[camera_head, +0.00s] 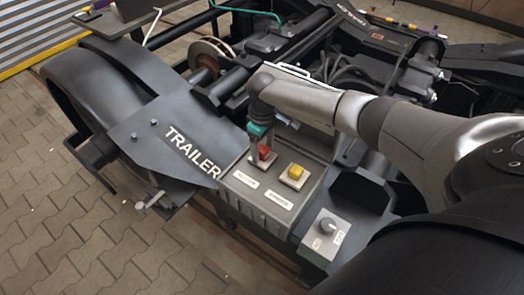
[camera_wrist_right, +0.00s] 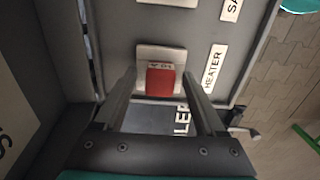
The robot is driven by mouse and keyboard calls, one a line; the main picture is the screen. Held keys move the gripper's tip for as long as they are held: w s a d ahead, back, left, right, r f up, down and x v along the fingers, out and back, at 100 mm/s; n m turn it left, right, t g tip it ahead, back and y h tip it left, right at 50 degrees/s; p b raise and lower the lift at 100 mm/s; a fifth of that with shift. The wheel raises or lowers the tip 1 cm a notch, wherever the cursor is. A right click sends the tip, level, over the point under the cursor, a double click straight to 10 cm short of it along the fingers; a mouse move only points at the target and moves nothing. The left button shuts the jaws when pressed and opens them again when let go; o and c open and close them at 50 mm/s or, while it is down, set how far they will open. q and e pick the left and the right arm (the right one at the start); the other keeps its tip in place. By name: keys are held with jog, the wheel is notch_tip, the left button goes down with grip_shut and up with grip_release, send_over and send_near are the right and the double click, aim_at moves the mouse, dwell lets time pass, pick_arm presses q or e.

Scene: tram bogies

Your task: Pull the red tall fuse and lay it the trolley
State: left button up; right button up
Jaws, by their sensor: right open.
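The red fuse (camera_head: 265,153) stands in a pale holder on the grey box (camera_head: 310,204) beside the TRAILER plate. In the right wrist view the red fuse (camera_wrist_right: 160,80) is a block on a whitish base. My right gripper (camera_head: 257,146) is low over it from above. In the right wrist view my right gripper (camera_wrist_right: 159,82) is open, with one finger on each side of the red block. I cannot tell if the fingers touch it. My left gripper is not in view. I cannot make out a trolley for certain.
A yellow fuse (camera_head: 294,173) sits close to the right of the red one. A small box with a rotary knob (camera_head: 326,227) is in front. The HEATER label (camera_wrist_right: 214,68) lies beside the red fuse. Dark bogie frame parts surround the box; paved floor (camera_head: 60,225) is open at left.

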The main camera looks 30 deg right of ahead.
aim_at(262, 148)
jog(key=shift+c, duration=0.2)
dwell(0.3)
grip_shut()
dwell(0.4)
jog(key=shift+r+p, duration=0.1)
jog(key=shift+p, duration=0.25)
jog(key=shift+r+p, duration=2.95)
jog(key=shift+p, duration=0.65)
